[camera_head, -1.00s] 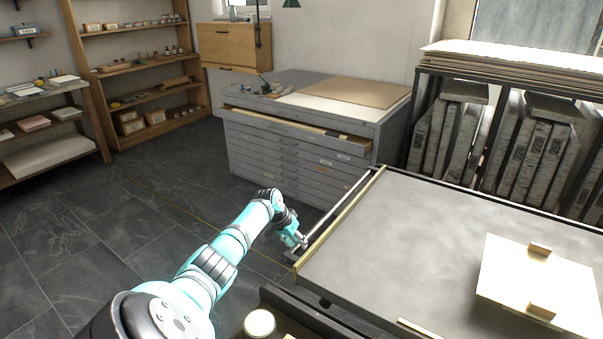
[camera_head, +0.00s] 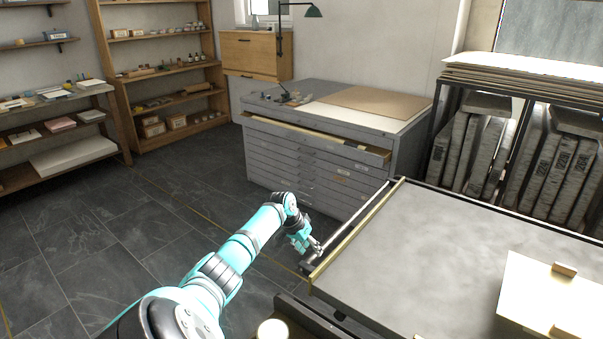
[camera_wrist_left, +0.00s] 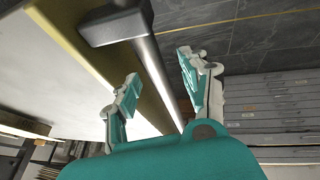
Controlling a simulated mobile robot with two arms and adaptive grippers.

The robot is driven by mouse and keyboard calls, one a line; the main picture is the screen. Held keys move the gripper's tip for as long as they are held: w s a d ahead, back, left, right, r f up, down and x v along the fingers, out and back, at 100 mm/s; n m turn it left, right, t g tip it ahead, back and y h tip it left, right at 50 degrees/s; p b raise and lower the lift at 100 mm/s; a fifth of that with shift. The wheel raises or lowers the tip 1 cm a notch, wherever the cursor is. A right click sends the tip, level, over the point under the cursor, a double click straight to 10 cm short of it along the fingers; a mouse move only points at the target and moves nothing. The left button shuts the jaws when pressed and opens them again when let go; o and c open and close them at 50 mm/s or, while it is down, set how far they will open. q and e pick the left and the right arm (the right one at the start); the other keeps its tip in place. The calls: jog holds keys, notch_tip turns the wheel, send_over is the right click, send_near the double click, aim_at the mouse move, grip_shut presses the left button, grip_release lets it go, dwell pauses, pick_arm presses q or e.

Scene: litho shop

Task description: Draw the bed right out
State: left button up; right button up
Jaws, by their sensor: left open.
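The bed (camera_head: 440,250) is a wide grey slab with a brass-coloured edge strip, at the right of the head view. A steel bar handle (camera_head: 345,222) runs along its left side, parallel to the edge; it also shows in the left wrist view (camera_wrist_left: 152,72), ending in a dark bracket (camera_wrist_left: 115,22). My left gripper (camera_head: 312,244) is at the near part of the bar. In the left wrist view its fingers (camera_wrist_left: 160,88) are apart, with the bar passing between them. Whether either finger touches the bar is unclear. My right gripper is not in view.
A pale plate with two wooden blocks (camera_head: 540,292) lies on the bed. A grey drawer cabinet (camera_head: 290,160) with its top drawer slightly out stands beyond the bar. A rack of slabs (camera_head: 480,150) stands behind the bed. The dark floor (camera_head: 130,230) left of the bed is clear.

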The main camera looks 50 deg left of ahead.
pick_arm(q)
jog(key=v, duration=0.9)
jog(key=shift+s+r, duration=0.2)
jog(key=shift+r, duration=0.15)
jog(key=shift+a, duration=0.1)
